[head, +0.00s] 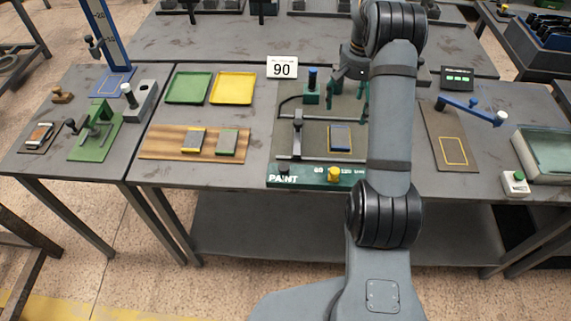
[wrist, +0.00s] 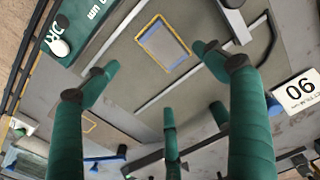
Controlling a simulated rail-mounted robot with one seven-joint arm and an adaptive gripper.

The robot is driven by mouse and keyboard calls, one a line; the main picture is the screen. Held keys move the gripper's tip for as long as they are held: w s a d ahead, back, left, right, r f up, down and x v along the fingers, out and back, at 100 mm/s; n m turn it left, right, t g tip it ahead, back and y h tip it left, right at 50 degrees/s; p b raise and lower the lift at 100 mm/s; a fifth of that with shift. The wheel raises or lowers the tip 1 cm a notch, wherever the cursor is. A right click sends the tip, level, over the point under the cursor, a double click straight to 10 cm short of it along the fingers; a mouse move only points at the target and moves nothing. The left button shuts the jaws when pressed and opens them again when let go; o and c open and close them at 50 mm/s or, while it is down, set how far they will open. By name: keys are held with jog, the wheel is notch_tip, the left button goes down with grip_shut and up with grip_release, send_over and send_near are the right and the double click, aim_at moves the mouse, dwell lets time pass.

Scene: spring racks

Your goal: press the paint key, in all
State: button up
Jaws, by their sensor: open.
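The paint station is a dark board (head: 315,135) with a green front strip (head: 310,178) lettered PAINT. A yellow knob (head: 334,174) sits further right on the strip. A grey-blue plate (head: 340,138) lies inside a yellow outline on the board; it also shows in the wrist view (wrist: 163,47). My gripper (head: 346,98) is open and empty, above the back right of the board. Its green fingers (wrist: 157,60) spread on either side of the plate in the wrist view. My arm hides the strip's right end.
A 90 sign (head: 282,68) stands behind. Plates on a wooden board (head: 165,145) lie left.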

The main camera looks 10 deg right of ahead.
jog(key=shift+c, duration=0.9)
